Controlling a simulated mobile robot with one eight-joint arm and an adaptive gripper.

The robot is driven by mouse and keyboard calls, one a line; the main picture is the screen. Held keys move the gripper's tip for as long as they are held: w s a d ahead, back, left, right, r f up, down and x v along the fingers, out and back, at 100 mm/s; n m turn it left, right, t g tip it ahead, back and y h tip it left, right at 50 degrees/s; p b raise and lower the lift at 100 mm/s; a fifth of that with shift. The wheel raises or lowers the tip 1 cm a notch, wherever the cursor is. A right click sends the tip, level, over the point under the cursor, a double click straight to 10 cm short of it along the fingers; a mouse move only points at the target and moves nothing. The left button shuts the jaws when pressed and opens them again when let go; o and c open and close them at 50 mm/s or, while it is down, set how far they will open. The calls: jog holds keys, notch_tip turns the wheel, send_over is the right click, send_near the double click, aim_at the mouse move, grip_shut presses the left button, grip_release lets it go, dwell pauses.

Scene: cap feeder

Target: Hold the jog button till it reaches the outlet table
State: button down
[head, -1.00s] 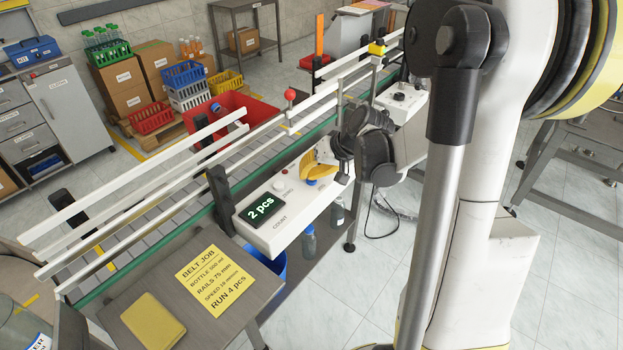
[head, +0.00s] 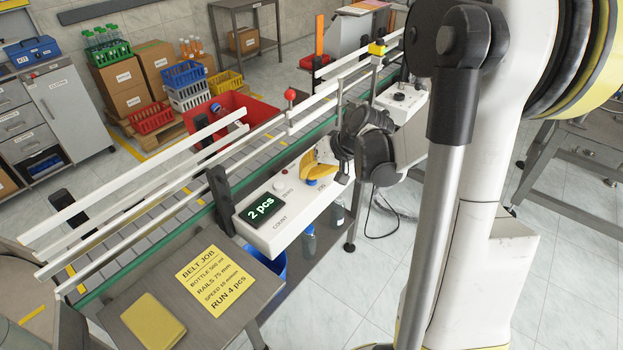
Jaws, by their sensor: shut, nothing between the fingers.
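My gripper (head: 315,174) is shut, its yellow fingers pointing down at the control box (head: 262,239) beside the conveyor. Its tips are over a blue button (head: 312,182) near the JOG label and seem to touch it; the fingers partly hide the button, so I cannot tell how far it is pressed. The count display (head: 262,208) reads 2 pcs. The conveyor belt (head: 160,212) runs between white rails toward the lower left. No bottle shows on its visible stretch. A greyish rounded shape, perhaps a bottle (head: 12,338), is cut off at the lower left corner.
A yellow job card (head: 215,278) reading RUN 4 pcs and a yellow pad (head: 152,320) lie on a grey stand in front. A red-knobbed post (head: 291,96) stands at the rail. A red bin (head: 235,108) stands behind the belt. My arm fills the right.

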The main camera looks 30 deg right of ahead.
jog(key=shift+r+p, duration=0.55)
jog(key=shift+r, duration=0.25)
jog(key=shift+r+p, duration=1.9)
jog(key=shift+r, duration=0.65)
jog(key=s+a+r+n+h+b, duration=0.1)
jog(key=s+a+r+n, duration=0.1)
jog(key=s+a, duration=0.5)
jog(key=s+a+r+n+h+b, duration=0.1)
jog(key=s+a+r+h+b, duration=0.1)
jog(key=s+a, duration=0.5)
jog(key=s+r, duration=0.1)
jog(key=s, duration=0.3)
jog(key=shift+s+a+r+n+t, duration=0.15)
jog(key=shift+s+a+n+t, duration=0.15)
jog(key=shift+s+a+n, duration=0.1)
